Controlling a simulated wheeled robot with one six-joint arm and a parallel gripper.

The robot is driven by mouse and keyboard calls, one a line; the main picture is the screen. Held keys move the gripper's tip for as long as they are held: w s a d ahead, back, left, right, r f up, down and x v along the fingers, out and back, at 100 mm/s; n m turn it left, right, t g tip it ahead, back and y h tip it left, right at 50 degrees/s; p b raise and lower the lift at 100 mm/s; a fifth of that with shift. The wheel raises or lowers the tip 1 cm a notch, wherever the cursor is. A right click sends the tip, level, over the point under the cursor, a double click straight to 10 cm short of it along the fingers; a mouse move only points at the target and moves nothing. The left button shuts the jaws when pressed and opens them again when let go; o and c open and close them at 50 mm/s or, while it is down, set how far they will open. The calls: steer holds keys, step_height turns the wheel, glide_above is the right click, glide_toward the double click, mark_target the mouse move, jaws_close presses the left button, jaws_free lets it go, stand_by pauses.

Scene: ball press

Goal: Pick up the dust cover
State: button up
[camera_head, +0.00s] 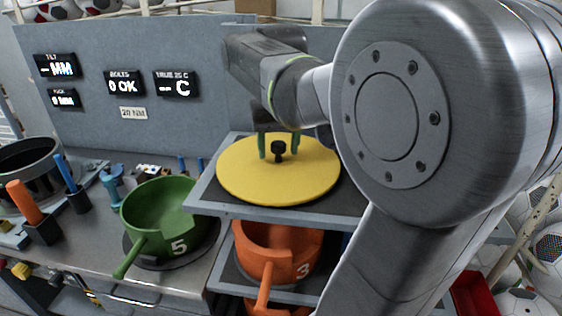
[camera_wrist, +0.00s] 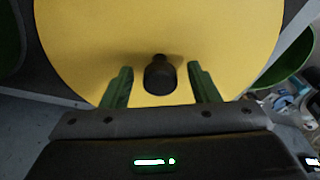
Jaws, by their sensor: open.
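The dust cover (camera_head: 300,182) is a flat yellow disc with a black knob (camera_head: 278,150) at its middle. It lies on the top grey shelf (camera_head: 205,194). In the wrist view the yellow disc (camera_wrist: 90,30) fills most of the picture, with the black knob (camera_wrist: 159,78) near the centre. My gripper (camera_head: 279,155) is open, its two green fingers pointing down at the cover, one on each side of the knob. In the wrist view the fingers (camera_wrist: 159,85) stand apart left and right of the knob, with gaps on both sides.
An orange pot (camera_head: 270,250) marked 3 sits on the shelf below. A green pot (camera_head: 165,215) marked 5 stands on the bench to the left. A grey panel with displays (camera_head: 122,83) rises behind. Orange (camera_head: 24,200) and blue handles stand at far left.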

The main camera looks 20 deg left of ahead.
jaws_close()
steer(key=shift+r, duration=0.15)
